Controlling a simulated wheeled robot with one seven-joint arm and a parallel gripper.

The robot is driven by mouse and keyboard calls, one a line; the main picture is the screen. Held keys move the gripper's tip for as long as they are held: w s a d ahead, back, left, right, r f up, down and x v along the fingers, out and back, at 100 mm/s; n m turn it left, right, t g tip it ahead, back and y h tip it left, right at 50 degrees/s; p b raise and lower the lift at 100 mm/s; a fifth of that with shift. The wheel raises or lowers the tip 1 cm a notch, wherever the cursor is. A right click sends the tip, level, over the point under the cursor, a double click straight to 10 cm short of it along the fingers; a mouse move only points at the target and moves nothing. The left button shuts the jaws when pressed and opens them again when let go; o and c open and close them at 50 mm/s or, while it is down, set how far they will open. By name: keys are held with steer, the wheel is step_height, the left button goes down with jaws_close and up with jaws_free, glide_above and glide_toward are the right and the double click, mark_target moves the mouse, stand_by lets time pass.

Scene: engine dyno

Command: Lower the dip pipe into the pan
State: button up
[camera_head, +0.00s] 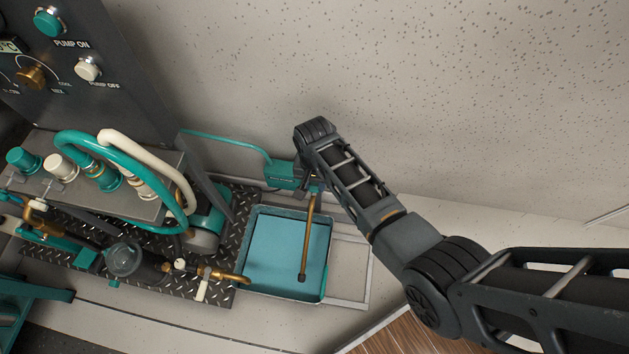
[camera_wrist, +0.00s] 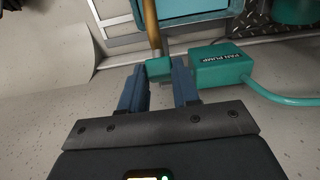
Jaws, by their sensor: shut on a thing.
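The dip pipe (camera_head: 308,238) is a brass tube that shows over the blue pan (camera_head: 268,252) in the head view. Its far end shows against the pan floor; I cannot tell whether it is above or inside the pan. In the wrist view the pipe (camera_wrist: 151,24) runs up from a small teal block (camera_wrist: 159,69). My gripper (camera_wrist: 160,76) is shut on this teal block of the pipe, with one blue finger on each side. In the head view my arm hides most of the gripper. The pan's near wall (camera_wrist: 190,14) shows at the top of the wrist view.
The teal pan pump (camera_wrist: 221,64) sits close to the right finger; it also shows in the head view (camera_head: 283,173), with a teal hose. A brass drain spout (camera_head: 232,277) reaches the pan's left edge. Hoses and a control panel (camera_head: 95,65) stand left. Floor behind is clear.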

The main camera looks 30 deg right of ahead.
mark_target(310, 217)
jaws_close()
steer(key=shift+s, duration=0.1)
steer(key=shift+s+a+f+t+h+p, duration=0.3)
steer(key=shift+s+a+f+t+h, duration=0.1)
steer(key=shift+s+a, duration=0.1)
steer(key=s+f+t+h+b, duration=0.1)
steer(key=s+a+f+t+h+b, duration=0.1)
steer(key=f, duration=0.1)
steer(key=a+f+t+h, duration=0.1)
steer(key=shift+s+a+f+t+b, duration=0.15)
steer(key=shift+s+t+b, duration=0.15)
steer(key=shift+s+b, duration=0.1)
steer(key=shift+s+a+f+b, duration=0.35)
steer(key=shift+f+b, duration=0.15)
steer(key=shift+f, duration=0.15)
steer(key=shift+s+a+f+b, duration=0.2)
steer(key=shift+s+f+b, duration=0.1)
steer(key=shift+f+b, duration=0.3)
steer(key=shift+s+f, duration=0.1)
steer(key=shift+f, duration=0.05)
steer(key=o, duration=0.6)
jaws_free()
steer(key=o, duration=0.3)
steer(key=shift+w, duration=0.2)
steer(key=shift+o, duration=0.2)
steer(key=shift+r, duration=0.2)
